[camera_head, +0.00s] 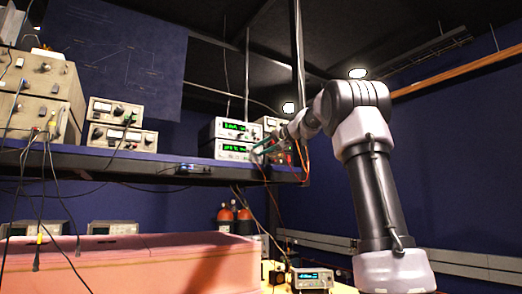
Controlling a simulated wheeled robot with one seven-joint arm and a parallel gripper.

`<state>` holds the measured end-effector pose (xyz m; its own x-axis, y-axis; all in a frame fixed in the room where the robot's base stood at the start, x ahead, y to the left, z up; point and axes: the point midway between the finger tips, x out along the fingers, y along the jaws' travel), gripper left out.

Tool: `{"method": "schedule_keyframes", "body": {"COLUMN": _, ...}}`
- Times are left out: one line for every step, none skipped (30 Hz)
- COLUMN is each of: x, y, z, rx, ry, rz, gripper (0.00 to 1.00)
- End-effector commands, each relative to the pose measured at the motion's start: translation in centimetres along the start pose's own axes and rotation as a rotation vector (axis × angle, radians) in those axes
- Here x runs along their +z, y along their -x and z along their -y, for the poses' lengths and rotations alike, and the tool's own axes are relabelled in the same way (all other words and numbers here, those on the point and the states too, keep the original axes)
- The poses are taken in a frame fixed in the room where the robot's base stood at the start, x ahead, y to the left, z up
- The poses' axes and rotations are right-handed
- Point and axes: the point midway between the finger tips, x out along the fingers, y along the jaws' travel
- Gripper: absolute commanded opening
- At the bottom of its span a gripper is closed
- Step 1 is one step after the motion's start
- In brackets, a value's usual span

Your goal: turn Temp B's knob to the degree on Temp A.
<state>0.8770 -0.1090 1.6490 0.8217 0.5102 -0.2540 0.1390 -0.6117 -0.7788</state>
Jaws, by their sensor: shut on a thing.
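Two white instrument units with green lit displays are stacked at the right end of the shelf. The upper unit (230,128) is above the lower unit (230,150). The digits and any Temp A or Temp B labels are too small to read. My arm reaches in from the right. My gripper (258,151) is at the right side of the lower unit's front, shut on what appears to be its knob. The fingers hide the knob, so its angle cannot be seen.
The blue shelf (90,159) also carries beige instruments (122,125) on the left. Thin cables hang by the shelf's right end. Below are a pink foam block (130,265), orange-topped bottles (226,212) and a small meter (312,279). The space right of my arm is open.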

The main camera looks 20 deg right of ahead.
Motion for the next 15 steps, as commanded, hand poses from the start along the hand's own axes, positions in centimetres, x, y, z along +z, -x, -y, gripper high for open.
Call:
{"method": "schedule_keyframes", "body": {"x": -0.03, "y": 0.03, "z": -0.08, "rx": 0.001, "ry": -0.002, "rz": -0.001, "gripper": 0.0}}
{"method": "schedule_keyframes", "body": {"x": -0.03, "y": 0.03, "z": -0.09, "rx": 0.0, "ry": -0.003, "rz": -0.001, "gripper": 0.0}}
{"method": "schedule_keyframes", "body": {"x": -0.03, "y": 0.03, "z": -0.08, "rx": 0.0, "ry": -0.004, "rz": 0.0, "gripper": 0.0}}
{"method": "schedule_keyframes", "body": {"x": -0.03, "y": 0.03, "z": -0.08, "rx": 0.0, "ry": -0.004, "rz": 0.0, "gripper": 0.0}}
{"method": "schedule_keyframes", "body": {"x": -0.03, "y": 0.03, "z": -0.09, "rx": 0.0, "ry": -0.004, "rz": 0.0, "gripper": 0.0}}
{"method": "schedule_keyframes", "body": {"x": -0.03, "y": 0.03, "z": -0.09, "rx": 0.0, "ry": -0.004, "rz": 0.0, "gripper": 0.0}}
{"method": "schedule_keyframes", "body": {"x": -0.03, "y": 0.03, "z": -0.09, "rx": 0.0, "ry": -0.003, "rz": 0.0, "gripper": 0.0}}
{"method": "schedule_keyframes", "body": {"x": -0.03, "y": 0.03, "z": -0.09, "rx": 0.0, "ry": -0.003, "rz": 0.0, "gripper": 0.0}}
{"method": "schedule_keyframes", "body": {"x": -0.03, "y": 0.03, "z": -0.09, "rx": 0.0, "ry": -0.003, "rz": 0.0, "gripper": 0.0}}
{"method": "schedule_keyframes", "body": {"x": -0.03, "y": 0.03, "z": -0.09, "rx": 0.001, "ry": -0.003, "rz": 0.0, "gripper": 0.0}}
{"method": "schedule_keyframes", "body": {"x": -0.03, "y": 0.03, "z": -0.09, "rx": 0.001, "ry": -0.003, "rz": 0.0, "gripper": 0.0}}
{"method": "schedule_keyframes", "body": {"x": -0.03, "y": 0.02, "z": -0.1, "rx": 0.001, "ry": -0.003, "rz": 0.0, "gripper": 0.46}}
{"method": "schedule_keyframes", "body": {"x": -0.03, "y": 0.02, "z": -0.09, "rx": 0.001, "ry": -0.003, "rz": 0.0, "gripper": 0.58}}
{"method": "schedule_keyframes", "body": {"x": -0.02, "y": 0.02, "z": -0.09, "rx": 0.001, "ry": -0.003, "rz": 0.0, "gripper": 0.61}}
{"method": "schedule_keyframes", "body": {"x": -0.02, "y": 0.02, "z": -0.08, "rx": 0.0, "ry": -0.003, "rz": 0.0, "gripper": 0.61}}
